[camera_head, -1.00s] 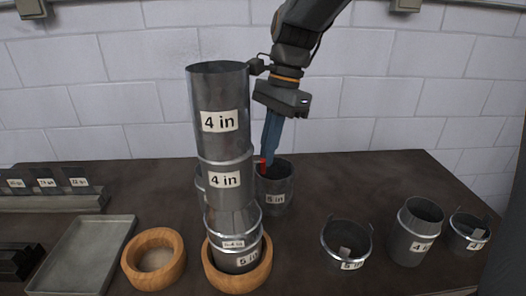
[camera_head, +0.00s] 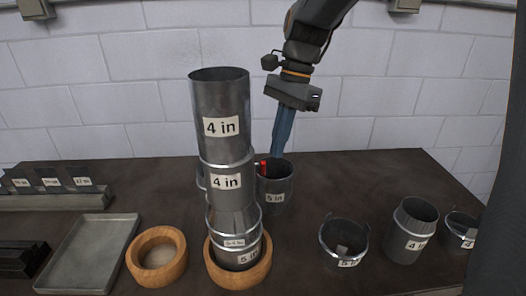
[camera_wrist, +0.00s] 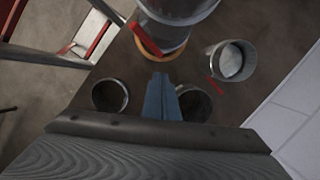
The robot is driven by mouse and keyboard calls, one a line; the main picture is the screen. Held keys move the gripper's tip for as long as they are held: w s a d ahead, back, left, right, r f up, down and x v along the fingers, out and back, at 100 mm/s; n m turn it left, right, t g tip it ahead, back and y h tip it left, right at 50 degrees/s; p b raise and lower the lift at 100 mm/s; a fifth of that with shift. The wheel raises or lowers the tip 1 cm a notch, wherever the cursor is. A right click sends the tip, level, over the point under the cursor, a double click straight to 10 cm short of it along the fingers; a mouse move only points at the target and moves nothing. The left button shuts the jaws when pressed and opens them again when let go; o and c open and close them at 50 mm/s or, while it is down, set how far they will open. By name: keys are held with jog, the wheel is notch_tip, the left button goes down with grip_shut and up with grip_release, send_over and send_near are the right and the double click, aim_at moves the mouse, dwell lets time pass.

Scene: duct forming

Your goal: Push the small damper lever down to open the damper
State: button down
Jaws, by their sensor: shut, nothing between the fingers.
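The small damper lever (camera_head: 263,167) is a red piece just right of the stacked ducts in the head view, partly hidden. In the wrist view a red lever (camera_wrist: 216,87) sticks out from a round duct (camera_wrist: 231,60) with a pale disc inside. That duct appears mostly hidden behind the stack in the head view. My gripper (camera_head: 276,156) is shut and empty, pointing down above the back 5 in duct (camera_head: 275,190), right of the lever. In the wrist view its blue fingers (camera_wrist: 161,82) are apart from the red lever, to its left.
The tall 4 in duct stack (camera_head: 224,130) stands in a wooden ring (camera_head: 240,280), close left of my gripper. An empty wooden ring (camera_head: 170,280) and grey tray (camera_head: 85,255) lie left. Other open ducts (camera_head: 410,240) stand right. A block wall rises behind.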

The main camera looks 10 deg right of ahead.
jog(key=s+b+v, duration=0.1)
jog(key=b+v, duration=0.1)
jog(key=v, duration=0.5)
jog(key=shift+w+r, duration=0.2)
jog(key=shift+w, duration=0.35)
jog(key=s+d+f+n+t+b, duration=0.1)
jog(key=s+d+f+n, duration=0.2)
jog(key=f, duration=0.6)
jog(key=s+d+f+n+t+h+b, duration=0.1)
jog(key=s+d+f+n, duration=0.2)
jog(key=f, duration=0.6)
jog(key=s+d+f+n+h+b, duration=0.1)
jog(key=s+d+f+n, duration=0.1)
jog(key=f+n, duration=0.4)
notch_tip(320, 180, down, 3)
jog(key=shift+s+d+r+t+b, duration=0.1)
jog(key=shift+s+d+t+b, duration=0.3)
jog(key=shift+s, duration=0.5)
